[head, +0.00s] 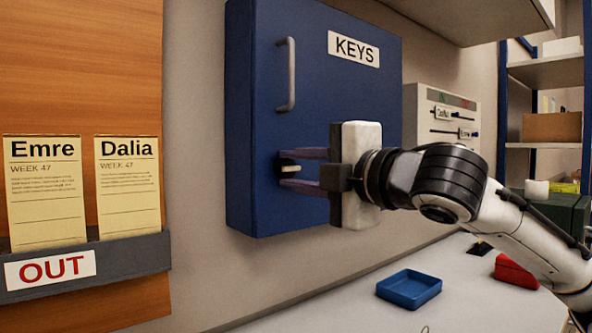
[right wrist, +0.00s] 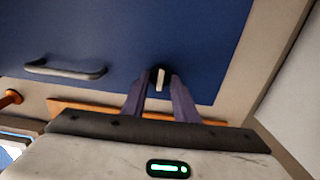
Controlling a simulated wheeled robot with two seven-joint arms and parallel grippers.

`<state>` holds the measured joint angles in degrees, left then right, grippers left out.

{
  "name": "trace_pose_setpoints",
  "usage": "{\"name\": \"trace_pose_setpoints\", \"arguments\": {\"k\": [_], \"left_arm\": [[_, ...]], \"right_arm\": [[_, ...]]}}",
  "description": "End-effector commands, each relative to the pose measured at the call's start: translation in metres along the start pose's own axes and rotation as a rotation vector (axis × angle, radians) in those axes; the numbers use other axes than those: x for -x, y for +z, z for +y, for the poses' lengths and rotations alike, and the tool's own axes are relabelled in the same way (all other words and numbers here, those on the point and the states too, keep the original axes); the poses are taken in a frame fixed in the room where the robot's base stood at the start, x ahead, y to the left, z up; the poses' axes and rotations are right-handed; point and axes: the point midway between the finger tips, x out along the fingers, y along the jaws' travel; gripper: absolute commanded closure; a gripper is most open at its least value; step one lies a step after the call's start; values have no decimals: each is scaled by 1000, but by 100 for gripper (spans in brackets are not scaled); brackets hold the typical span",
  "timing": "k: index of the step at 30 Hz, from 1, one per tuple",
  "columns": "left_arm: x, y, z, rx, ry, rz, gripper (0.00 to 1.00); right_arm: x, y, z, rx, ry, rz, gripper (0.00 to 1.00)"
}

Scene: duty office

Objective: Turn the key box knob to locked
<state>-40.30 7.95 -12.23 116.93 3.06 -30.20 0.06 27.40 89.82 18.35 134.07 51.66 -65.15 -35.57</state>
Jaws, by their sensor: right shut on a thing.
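The blue key box (head: 350,85) hangs on the wall with a white KEYS label and a grey handle (head: 286,75) on its door. Its small knob (head: 290,169) is on the lower left of the door, with a pale bar on a dark base. In the right wrist view the knob (right wrist: 159,80) sits between the fingertips, its pale bar nearly upright in that picture. My right gripper (head: 290,168) comes in from the right and is shut on the knob. The fingers partly hide the knob's base. No lock marking is readable. My left gripper is not in view.
A grey wall unit with sliders (head: 440,115) is right of the box. Below are a blue tray (head: 409,289) and a red object (head: 515,272) on the pale counter. A dark OUT rack (head: 130,258) with two cards is at left. Shelves stand at far right.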

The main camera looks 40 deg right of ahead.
Motion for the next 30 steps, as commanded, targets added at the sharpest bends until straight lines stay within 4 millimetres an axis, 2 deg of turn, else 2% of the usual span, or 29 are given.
{"name": "trace_pose_setpoints", "arguments": {"k": [3, 4, 6, 7, 15, 19, 26, 30], "left_arm": [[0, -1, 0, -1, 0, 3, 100], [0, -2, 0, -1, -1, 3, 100], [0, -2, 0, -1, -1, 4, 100], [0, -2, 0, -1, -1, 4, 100], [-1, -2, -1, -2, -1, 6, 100], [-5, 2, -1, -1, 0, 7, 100], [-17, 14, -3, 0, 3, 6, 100], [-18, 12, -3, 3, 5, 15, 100]], "right_arm": [[0, 0, 0, 3, 0, 0, 96], [0, 0, 0, 3, 0, 0, 68], [0, 0, 0, 2, 0, 0, 57], [0, 0, 0, 2, 0, 0, 55], [1, 0, 0, 0, 1, 0, 55], [10, 0, -1, -2, 5, 1, 55], [53, 0, -2, -2, 8, 2, 55], [79, 0, -1, 1, 7, 1, 55]]}}
